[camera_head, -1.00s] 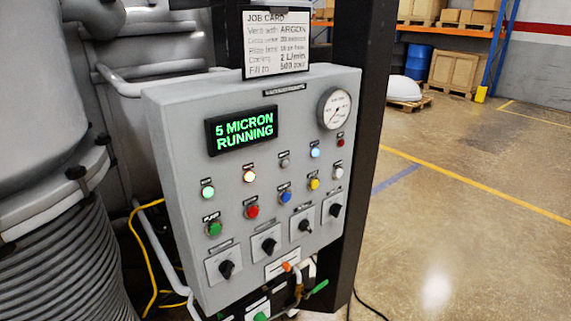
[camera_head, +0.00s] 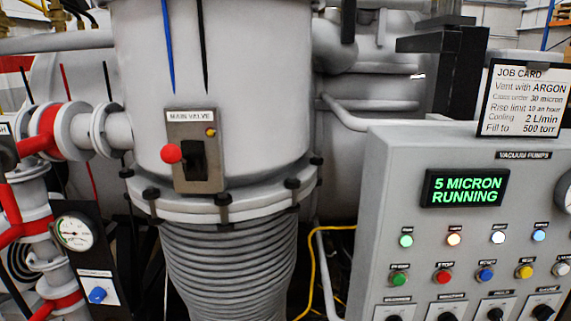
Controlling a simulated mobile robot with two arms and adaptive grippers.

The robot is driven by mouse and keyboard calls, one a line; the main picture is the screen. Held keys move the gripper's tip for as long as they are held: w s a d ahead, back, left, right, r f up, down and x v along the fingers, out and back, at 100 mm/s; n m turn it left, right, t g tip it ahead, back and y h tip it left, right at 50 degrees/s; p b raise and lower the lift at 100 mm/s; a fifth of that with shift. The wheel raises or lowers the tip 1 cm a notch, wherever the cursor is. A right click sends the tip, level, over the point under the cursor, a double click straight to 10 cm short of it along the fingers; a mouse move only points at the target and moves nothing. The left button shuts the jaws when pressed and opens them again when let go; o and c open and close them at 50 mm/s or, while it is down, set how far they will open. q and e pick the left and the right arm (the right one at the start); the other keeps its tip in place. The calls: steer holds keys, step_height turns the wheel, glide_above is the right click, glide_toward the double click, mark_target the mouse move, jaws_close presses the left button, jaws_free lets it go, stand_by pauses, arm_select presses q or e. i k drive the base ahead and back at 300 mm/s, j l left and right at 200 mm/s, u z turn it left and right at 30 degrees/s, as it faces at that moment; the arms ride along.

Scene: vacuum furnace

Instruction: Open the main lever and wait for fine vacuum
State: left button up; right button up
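The main valve plate (camera_head: 208,184) sits on the front of the big grey vessel, under a label reading MAIN VALVE. Its lever has a red ball knob (camera_head: 171,153) at the left of a black hub (camera_head: 194,160). A small amber lamp (camera_head: 210,132) is at the plate's upper right. The vacuum pump panel's display (camera_head: 465,188) reads 5 MICRON RUNNING in green. Neither gripper is in view.
The pump panel (camera_head: 375,200) stands at right with lamps, buttons and knobs. A job card (camera_head: 520,98) stands above it. At left are red-banded pipes (camera_head: 48,135) and a round gauge (camera_head: 74,233). Grey bellows (camera_head: 230,265) hang below the vessel. A yellow cable (camera_head: 325,270) runs between.

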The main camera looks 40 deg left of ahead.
mark_target(170, 155)
steer(key=j+u, duration=0.15)
steer(key=u, duration=1.55)
steer(key=i+l, duration=0.05)
